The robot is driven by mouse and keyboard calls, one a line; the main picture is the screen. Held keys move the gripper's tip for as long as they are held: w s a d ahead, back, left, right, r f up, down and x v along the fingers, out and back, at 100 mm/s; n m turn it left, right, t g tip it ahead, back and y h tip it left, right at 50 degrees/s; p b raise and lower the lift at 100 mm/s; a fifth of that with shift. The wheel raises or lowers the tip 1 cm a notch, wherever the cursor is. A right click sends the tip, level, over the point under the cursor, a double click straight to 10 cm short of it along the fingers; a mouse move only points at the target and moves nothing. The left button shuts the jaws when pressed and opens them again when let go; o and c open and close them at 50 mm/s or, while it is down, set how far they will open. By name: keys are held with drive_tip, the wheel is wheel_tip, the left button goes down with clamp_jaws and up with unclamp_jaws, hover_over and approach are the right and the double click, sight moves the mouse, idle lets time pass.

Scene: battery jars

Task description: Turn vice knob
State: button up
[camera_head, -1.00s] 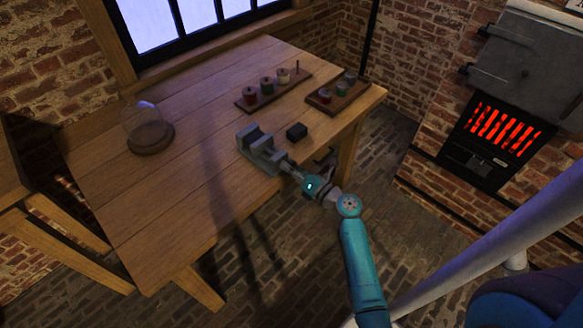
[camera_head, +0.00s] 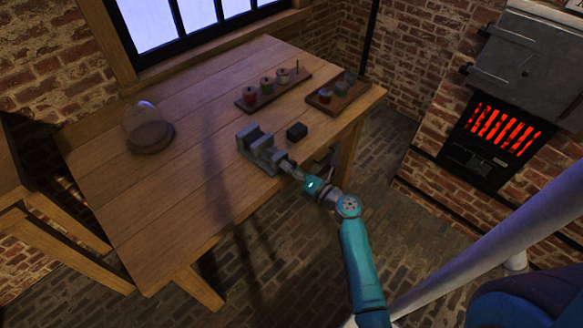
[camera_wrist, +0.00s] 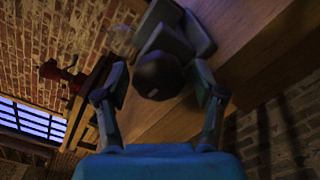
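A grey metal vice (camera_head: 262,151) stands on the wooden table (camera_head: 140,210) near its right edge. Its dark round knob (camera_wrist: 158,76) is in the middle of the wrist view, with the vice body (camera_wrist: 180,32) behind it. My gripper (camera_head: 293,171) reaches the knob end of the vice from the lower right. In the wrist view its two fingers stand on either side of the knob, open, with a visible gap on each side. In the head view the knob is mostly hidden by the gripper.
A small black block (camera_head: 297,131) lies beside the vice. Two wooden trays with jars and coils, one at the back (camera_head: 296,83) and one at the right (camera_head: 350,97), stand beyond it. A glass dome (camera_head: 146,125) stands at the left. The table's front left is clear.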

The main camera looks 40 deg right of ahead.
idle(0.3)
drive_tip(key=s, duration=1.2)
drive_tip(key=shift+d, duration=0.25)
drive_tip(key=s+a+f+n+g+h, duration=0.1)
drive_tip(key=s+a+f+n+g, duration=0.1)
drive_tip(key=s+a+f+n, duration=0.35)
drive_tip(key=s+a+f+n+g, duration=0.3)
drive_tip(key=a+n, duration=0.4)
drive_tip(key=a, duration=0.2)
drive_tip(key=s+a+r+n+h, duration=0.25)
drive_tip(key=s+a+n, duration=0.25)
drive_tip(key=s+n, duration=0.6)
drive_tip(key=s+a+r+n+t+y, duration=0.1)
drive_tip(key=s+r+n, duration=0.3)
drive_tip(key=r+n, duration=0.4)
drive_tip(key=s+a+r+n+t+y, duration=0.1)
drive_tip(key=s+a+r+n+y, duration=0.1)
drive_tip(key=r+n, duration=0.6)
drive_tip(key=s+a+n, duration=0.1)
drive_tip(key=s+n, duration=0.1)
drive_tip(key=n, duration=0.4)
drive_tip(key=shift+a+n, duration=0.3)
drive_tip(key=shift+n, duration=0.05)
